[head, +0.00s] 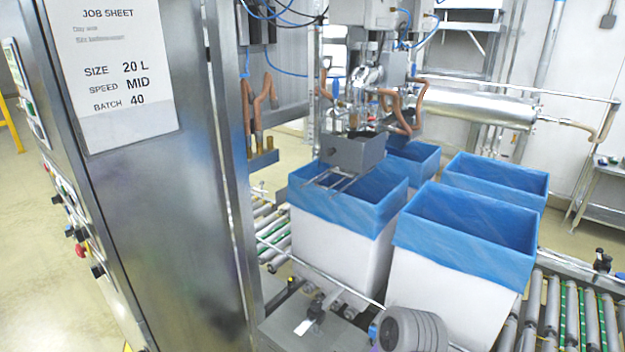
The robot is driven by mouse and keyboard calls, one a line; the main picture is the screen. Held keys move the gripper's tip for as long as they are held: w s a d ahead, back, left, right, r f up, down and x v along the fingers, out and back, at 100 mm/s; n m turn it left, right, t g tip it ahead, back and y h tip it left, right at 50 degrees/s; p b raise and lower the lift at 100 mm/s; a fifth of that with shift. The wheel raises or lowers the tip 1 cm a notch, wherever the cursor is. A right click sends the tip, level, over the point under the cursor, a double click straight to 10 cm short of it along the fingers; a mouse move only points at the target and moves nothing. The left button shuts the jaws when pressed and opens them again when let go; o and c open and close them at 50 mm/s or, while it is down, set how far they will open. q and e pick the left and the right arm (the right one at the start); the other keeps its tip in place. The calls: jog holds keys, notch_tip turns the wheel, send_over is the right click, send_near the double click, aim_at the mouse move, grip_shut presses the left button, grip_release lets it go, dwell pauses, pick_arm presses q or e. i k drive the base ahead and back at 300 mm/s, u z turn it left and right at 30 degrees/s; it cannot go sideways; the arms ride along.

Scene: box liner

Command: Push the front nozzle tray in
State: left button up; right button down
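The front nozzle tray appears to be the grey box-shaped tray (352,153) below the nozzle head (365,95), in the middle of the head view. A bent wire handle (330,180) sticks out from its near side toward the lower left. The tray sits above the near left blue-lined box (345,235) and overhangs its opening. I cannot tell how far the tray slides or whether a second tray stands behind it. Neither of my grippers shows in this view.
A steel cabinet (160,210) with a job sheet (112,65) and side buttons fills the left. More lined boxes (460,270) stand right and behind on roller conveyors (565,315). A rail and a grey ribbed unit (410,330) lie in front. Copper-coloured hoses (425,100) flank the head.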

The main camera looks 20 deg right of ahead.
aim_at(333, 169)
jog(key=z, duration=0.3)
jog(key=i, duration=0.6)
jog(key=z, duration=0.55)
